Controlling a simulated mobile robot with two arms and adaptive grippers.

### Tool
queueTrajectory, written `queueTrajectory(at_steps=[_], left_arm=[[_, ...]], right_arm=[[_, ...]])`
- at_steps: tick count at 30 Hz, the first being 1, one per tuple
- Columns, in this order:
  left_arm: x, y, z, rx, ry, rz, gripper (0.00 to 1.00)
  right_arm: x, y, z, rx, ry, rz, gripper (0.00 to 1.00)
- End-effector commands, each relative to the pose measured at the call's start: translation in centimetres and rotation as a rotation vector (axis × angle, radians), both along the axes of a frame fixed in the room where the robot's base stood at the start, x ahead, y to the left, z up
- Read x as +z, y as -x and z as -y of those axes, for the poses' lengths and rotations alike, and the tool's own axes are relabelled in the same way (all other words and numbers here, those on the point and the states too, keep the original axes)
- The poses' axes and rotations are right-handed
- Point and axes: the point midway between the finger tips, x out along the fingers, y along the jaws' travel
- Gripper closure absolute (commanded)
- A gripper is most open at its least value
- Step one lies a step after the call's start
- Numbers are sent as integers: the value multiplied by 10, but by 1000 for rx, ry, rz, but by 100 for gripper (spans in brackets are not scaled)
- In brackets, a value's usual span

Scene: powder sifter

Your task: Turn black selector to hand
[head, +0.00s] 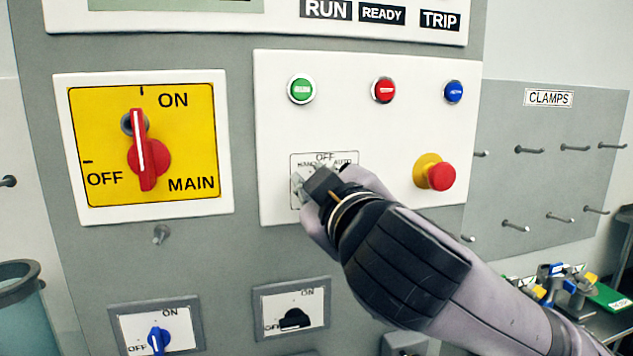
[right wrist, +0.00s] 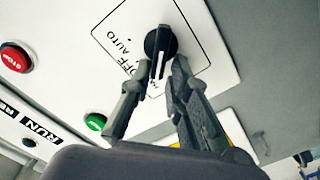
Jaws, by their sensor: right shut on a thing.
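The black selector (right wrist: 158,42) is a round knob with a white pointer line, on a white plate (head: 325,158) marked HAND, OFF and AUTO. In the right wrist view its pointer line points down between my fingers, towards a partly hidden label beside OFF. My right gripper (head: 306,188) is at this plate, with its two grey fingers shut on the selector's handle; they also show in the right wrist view (right wrist: 159,74). In the head view the gripper hides the selector. My left gripper is not in view.
A green button (head: 301,89), a red button (head: 383,90) and a blue button (head: 453,92) sit above. A red emergency knob (head: 439,174) is close to the right. A red MAIN switch (head: 143,155) is at left. Two small switches (head: 158,338) (head: 294,319) are below.

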Motion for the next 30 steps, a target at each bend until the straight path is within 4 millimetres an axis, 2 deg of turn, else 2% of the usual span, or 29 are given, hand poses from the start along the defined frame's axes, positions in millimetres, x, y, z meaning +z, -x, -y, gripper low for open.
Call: queueTrajectory(at_steps=[1,21,22,27,30], left_arm=[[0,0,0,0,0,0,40],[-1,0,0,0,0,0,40],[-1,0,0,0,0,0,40],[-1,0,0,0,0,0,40],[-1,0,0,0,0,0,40]], right_arm=[[7,-1,4,-12,11,22,100],[8,0,3,-11,71,45,100],[8,0,3,-11,71,45,81],[6,0,2,-9,72,41,70],[5,0,2,-8,73,39,70]])
